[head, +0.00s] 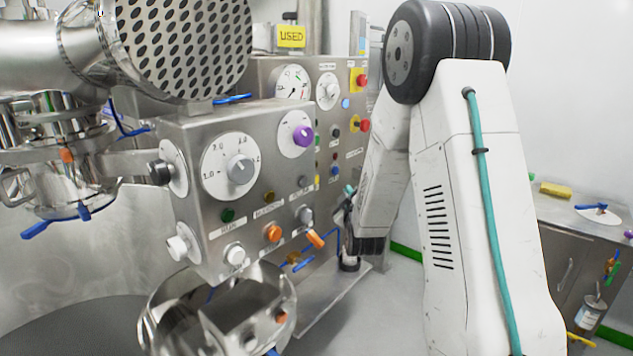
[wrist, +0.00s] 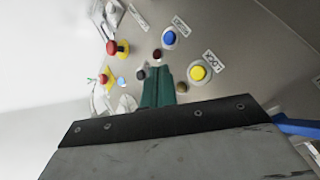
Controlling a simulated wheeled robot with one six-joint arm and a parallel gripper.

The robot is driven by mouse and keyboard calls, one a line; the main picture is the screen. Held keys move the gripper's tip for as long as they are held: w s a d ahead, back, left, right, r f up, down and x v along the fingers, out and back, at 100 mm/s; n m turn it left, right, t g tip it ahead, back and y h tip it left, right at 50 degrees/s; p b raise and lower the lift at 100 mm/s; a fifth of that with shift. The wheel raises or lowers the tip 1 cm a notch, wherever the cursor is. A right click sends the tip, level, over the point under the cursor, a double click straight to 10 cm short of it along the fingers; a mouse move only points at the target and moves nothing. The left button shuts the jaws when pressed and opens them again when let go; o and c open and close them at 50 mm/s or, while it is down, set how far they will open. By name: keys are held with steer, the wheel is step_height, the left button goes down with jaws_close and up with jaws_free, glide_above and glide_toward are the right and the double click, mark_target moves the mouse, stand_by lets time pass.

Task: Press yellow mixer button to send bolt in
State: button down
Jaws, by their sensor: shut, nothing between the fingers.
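In the wrist view a round yellow button (wrist: 198,73) in a pale ring sits on the grey metal panel, beside a small white label. My gripper (wrist: 157,80) shows as teal fingers close together, with nothing between them. Its tips point at the panel, to the left of the yellow button and apart from it in the picture. In the head view my gripper (head: 349,190) is a small teal tip in front of the side panel, mostly hidden by my arm. I cannot make out the yellow button for certain there. No bolt can be identified.
Around my fingers in the wrist view are a blue button (wrist: 169,38), a dark red button (wrist: 157,54), an olive button (wrist: 181,87) and red mushroom buttons (wrist: 115,47). In the head view a steel control box (head: 210,205) with dials and knobs juts out to the left.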

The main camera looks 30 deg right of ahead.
steer(key=w+a, duration=0.3)
steer(key=w, duration=0.5)
steer(key=shift+w, duration=0.15)
steer(key=shift+w, duration=0.1)
stand_by(2.1)
steer(key=shift+w+a, duration=0.15)
steer(key=shift+w, duration=0.15)
steer(key=shift+w+a, duration=0.15)
steer(key=shift+w, duration=0.2)
stand_by(0.6)
stand_by(0.3)
steer(key=shift+s+d, duration=0.3)
steer(key=shift+s, duration=0.5)
steer(key=shift+s+d, duration=0.3)
steer(key=shift+s, duration=0.5)
steer(key=shift+s+d, duration=0.25)
steer(key=shift+s, duration=0.5)
steer(key=shift+s+d, duration=0.3)
steer(key=shift+s, duration=0.5)
